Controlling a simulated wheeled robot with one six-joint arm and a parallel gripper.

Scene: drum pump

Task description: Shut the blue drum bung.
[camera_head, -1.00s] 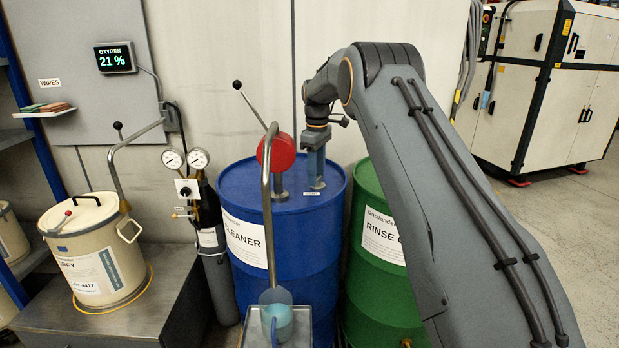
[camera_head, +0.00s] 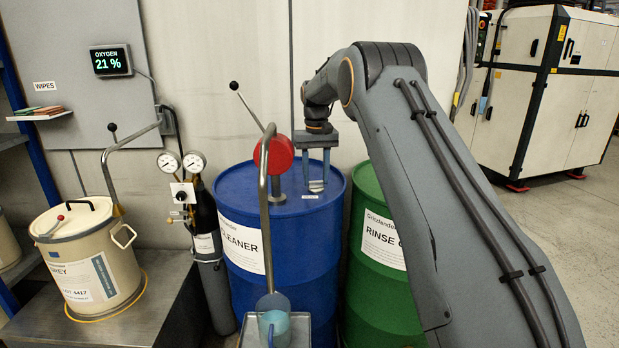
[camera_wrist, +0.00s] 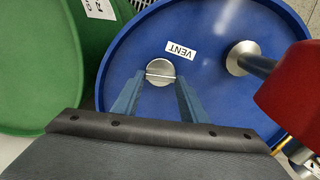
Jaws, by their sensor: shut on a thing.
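The blue drum (camera_head: 300,250) stands upright at the middle of the head view, labelled "CLEANER". Its bung (camera_head: 316,187) is a small round metal cap on the drum's top; the wrist view shows the bung (camera_wrist: 160,72) with a line or bar across it. A "VENT" label (camera_wrist: 181,50) lies beside it. My gripper (camera_head: 316,182) points down over the bung, one finger on each side. In the wrist view my gripper (camera_wrist: 160,82) is shut on the bung. I cannot tell how tightly the bung sits.
A hand pump with a red body (camera_head: 273,153) and bent pipe rises from the drum, left of my gripper. A green drum (camera_head: 372,260) stands close on the right. A gas bottle with gauges (camera_head: 207,235) and a cream pail (camera_head: 90,260) are at left.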

